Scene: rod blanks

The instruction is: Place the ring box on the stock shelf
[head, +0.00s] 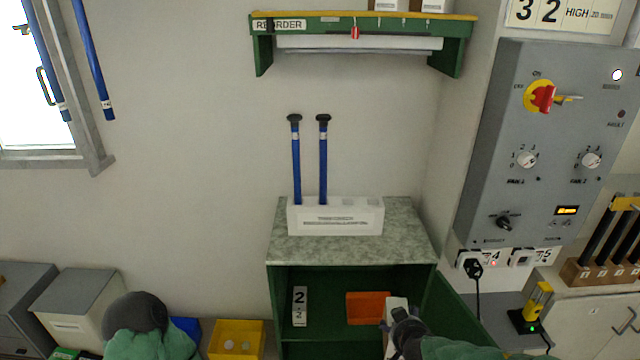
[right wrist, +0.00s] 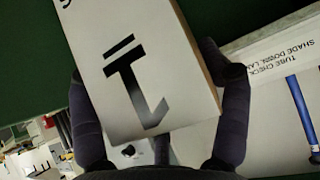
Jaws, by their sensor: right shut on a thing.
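A white box with large black print and a brown side (right wrist: 140,65), which I take to be the ring box, fills the middle of the right wrist view. My right gripper (right wrist: 160,100) is shut on it, one finger at each side. In the head view the box (head: 394,316) and my right gripper (head: 404,328) are at the open front of the green cabinet (head: 273,300), on its right side. I cannot tell whether the box touches the cabinet's inner shelf. My left gripper is out of view.
Inside the cabinet stand a white box marked 2 (head: 300,306) and an orange bin (head: 367,308), with free room between them. A white rack (head: 335,217) with two blue rods is on top. A green wall shelf (head: 364,28) hangs above. The green cabinet door (head: 455,315) stands open at right.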

